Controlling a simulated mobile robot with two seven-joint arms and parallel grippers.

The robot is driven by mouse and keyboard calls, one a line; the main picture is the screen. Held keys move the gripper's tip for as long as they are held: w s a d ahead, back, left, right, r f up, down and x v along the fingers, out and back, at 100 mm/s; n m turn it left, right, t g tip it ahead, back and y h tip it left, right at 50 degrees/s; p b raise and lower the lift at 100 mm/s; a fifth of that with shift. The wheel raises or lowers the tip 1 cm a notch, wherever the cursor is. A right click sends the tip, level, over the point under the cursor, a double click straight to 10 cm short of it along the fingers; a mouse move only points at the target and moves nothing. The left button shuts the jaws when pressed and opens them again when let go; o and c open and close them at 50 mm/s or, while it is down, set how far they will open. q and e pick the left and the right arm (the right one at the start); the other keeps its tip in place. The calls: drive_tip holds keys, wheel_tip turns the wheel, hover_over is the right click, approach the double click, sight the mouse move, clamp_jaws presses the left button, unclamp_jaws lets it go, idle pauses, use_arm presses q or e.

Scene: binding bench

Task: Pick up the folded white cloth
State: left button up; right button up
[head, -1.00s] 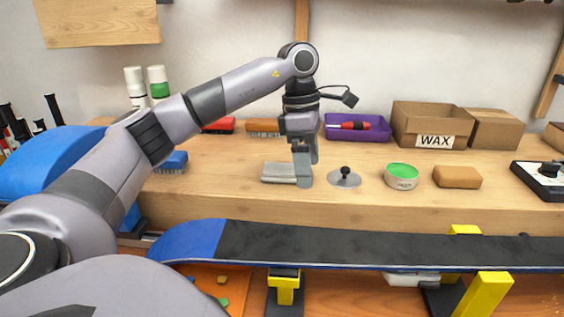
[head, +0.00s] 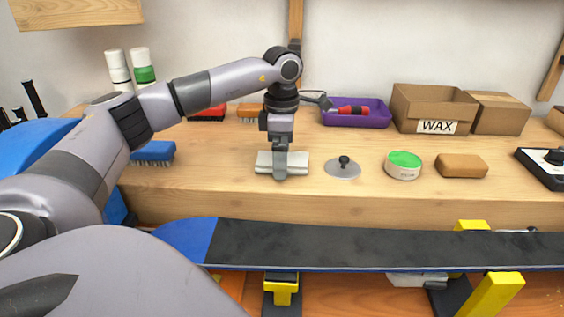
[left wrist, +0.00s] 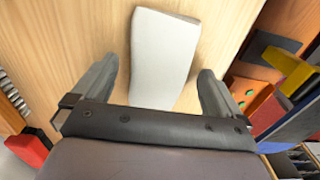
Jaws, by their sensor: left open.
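The folded white cloth (head: 295,162) lies flat on the wooden bench in the head view, left of a grey disc with a black knob. In the left wrist view the cloth (left wrist: 163,58) lies lengthwise between and beyond the two fingers. My left gripper (head: 280,172) points down over the cloth and hides its middle in the head view. In the left wrist view the left gripper (left wrist: 165,85) is open, with a finger on each side of the cloth and bare wood showing beside it. Whether the fingertips touch the bench is unclear. My right gripper is not in view.
The disc (head: 343,168), a green-topped tin (head: 403,165) and a tan block (head: 461,166) stand to the right. A blue brush (head: 153,152) lies left. Behind are a purple tray (head: 375,117) and a WAX box (head: 432,108). A dark board (head: 380,246) spans the front.

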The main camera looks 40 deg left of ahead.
use_arm(q)
drive_tip(key=shift+f, duration=0.2)
drive_tip(key=c, duration=1.1)
wheel_tip(320, 180, up, 20)
drive_tip(key=p, duration=0.4)
drive_tip(key=shift+p, duration=0.3)
